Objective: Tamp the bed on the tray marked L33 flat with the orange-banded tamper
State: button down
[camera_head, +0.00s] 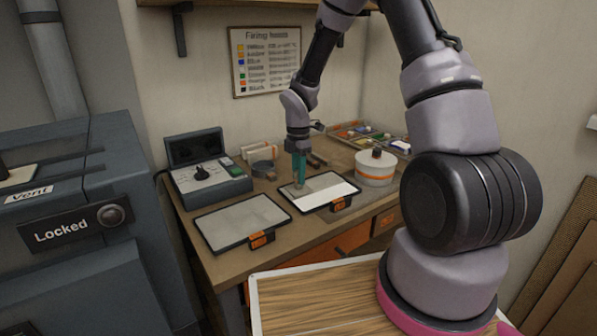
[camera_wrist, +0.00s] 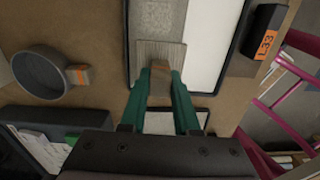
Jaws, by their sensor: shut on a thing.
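The tray marked L33 (camera_wrist: 209,38) is a dark-framed white tray on the bench. Its orange label (camera_wrist: 267,41) shows in the wrist view, and the tray (camera_head: 345,189) is the right one of two in the head view. A grey, speckled bed (camera_wrist: 157,14) covers its left part; the right part is bare white. My gripper (camera_wrist: 160,76), with green fingers, is shut on the brown handle of a tamper with a flat, grey-brown plate (camera_wrist: 146,50). The plate is over the bed; I cannot tell whether it touches. No orange band shows. In the head view my gripper (camera_head: 299,176) points down over the tray.
A second tray (camera_head: 240,222) lies to the left. A control box (camera_head: 208,181), a dark round pot (camera_wrist: 42,75) and a white drum with an orange band (camera_head: 375,166) stand nearby. A tray of colours (camera_head: 370,135) is at the back.

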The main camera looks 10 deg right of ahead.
jog(key=shift+f, duration=0.35)
dwell(1.1)
jog(key=shift+r, duration=1.15)
jog(key=shift+w+d, duration=0.35)
jog(key=shift+d, duration=0.65)
jog(key=shift+w+d, duration=0.4)
jog(key=shift+d, duration=0.55)
jog(key=shift+w+d, duration=0.35)
jog(key=shift+d, duration=0.65)
jog(key=shift+f, duration=0.1)
jog(key=shift+f, duration=0.75)
jog(key=shift+f, duration=0.3)
